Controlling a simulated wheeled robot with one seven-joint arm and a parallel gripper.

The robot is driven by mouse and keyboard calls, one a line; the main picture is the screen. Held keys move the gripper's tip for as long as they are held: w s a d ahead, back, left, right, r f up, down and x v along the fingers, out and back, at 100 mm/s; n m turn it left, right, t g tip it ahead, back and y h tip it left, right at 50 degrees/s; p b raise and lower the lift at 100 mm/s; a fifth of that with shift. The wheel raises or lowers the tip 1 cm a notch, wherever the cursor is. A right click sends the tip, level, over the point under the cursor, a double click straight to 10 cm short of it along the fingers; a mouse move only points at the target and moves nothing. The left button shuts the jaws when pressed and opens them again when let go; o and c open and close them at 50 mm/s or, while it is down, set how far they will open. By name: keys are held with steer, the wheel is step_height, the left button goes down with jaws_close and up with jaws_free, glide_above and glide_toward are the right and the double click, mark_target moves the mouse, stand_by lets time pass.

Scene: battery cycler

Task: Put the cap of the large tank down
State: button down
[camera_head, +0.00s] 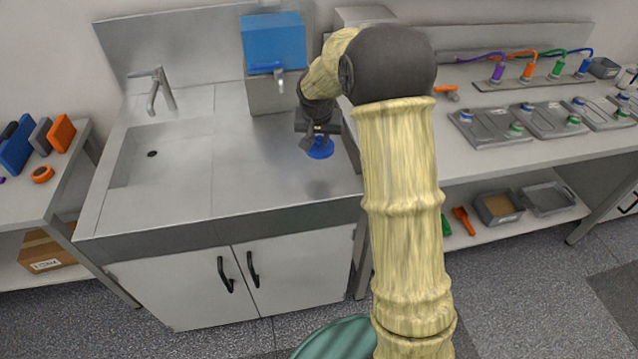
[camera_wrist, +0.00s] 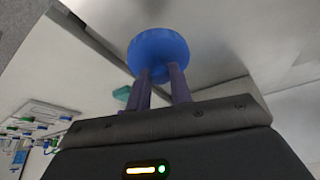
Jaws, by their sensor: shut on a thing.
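The blue round cap (camera_head: 320,148) shows under my gripper (camera_head: 319,136) in the head view, over the right part of the steel sink counter. In the wrist view the cap (camera_wrist: 158,52) is a ribbed blue disc at the fingertips. My gripper (camera_wrist: 163,78) is shut on it. I cannot tell whether the cap touches the counter.
The sink counter (camera_head: 225,130) is bare around the cap, with the basin and tap (camera_head: 157,88) to the left. My arm hides part of its right edge. The right bench (camera_head: 500,155) holds grey trays with coloured fittings. A teal round object (camera_head: 335,340) shows at the bottom.

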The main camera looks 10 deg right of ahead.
mark_target(319, 149)
steer(key=shift+r, duration=0.25)
steer(key=shift+f, duration=0.1)
steer(key=f, duration=0.6)
steer(key=shift+w+f, duration=0.15)
steer(key=shift+w, duration=0.05)
steer(key=shift+s, duration=0.2)
steer(key=shift+s+f, duration=0.1)
steer(key=shift+f, duration=1.7)
